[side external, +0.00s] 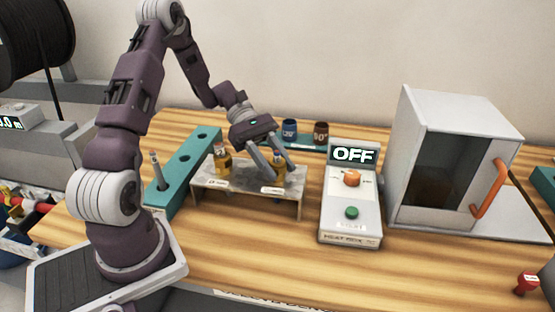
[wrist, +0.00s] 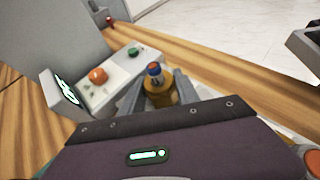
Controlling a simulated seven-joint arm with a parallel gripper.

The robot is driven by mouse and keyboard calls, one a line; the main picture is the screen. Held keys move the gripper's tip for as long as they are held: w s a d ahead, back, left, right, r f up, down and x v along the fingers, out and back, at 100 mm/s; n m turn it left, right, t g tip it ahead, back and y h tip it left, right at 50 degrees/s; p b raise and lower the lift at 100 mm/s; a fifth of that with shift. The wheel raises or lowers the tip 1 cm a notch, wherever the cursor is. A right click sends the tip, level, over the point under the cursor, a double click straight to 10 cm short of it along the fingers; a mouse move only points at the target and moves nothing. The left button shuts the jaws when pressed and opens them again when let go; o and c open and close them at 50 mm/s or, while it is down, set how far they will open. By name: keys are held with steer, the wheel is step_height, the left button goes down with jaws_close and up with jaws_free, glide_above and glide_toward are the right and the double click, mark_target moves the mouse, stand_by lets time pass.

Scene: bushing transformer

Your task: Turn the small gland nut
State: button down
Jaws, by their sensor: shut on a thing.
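Two brass gland nuts stand on a grey metal bracket (side external: 236,183). The left brass nut (side external: 223,164) stands free. My gripper (side external: 281,172) points down at the right end of the bracket and is shut on the right brass gland nut (side external: 279,178), partly hidden by the fingers. In the wrist view this brass nut (wrist: 160,94) sits between the two fingers, with a blue, orange-tipped piece (wrist: 154,70) standing up from its top. The bracket's labels are too small to read, so I cannot tell nut sizes.
A heat box controller (side external: 351,210) reading OFF stands right of the bracket, beside a grey oven (side external: 455,150) with an orange handle. A teal rack (side external: 185,170) is on the left. Blue and brown cups (side external: 289,130) stand behind.

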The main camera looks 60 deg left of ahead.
steer(key=shift+n+t, duration=1.1)
steer(key=shift+t, duration=0.2)
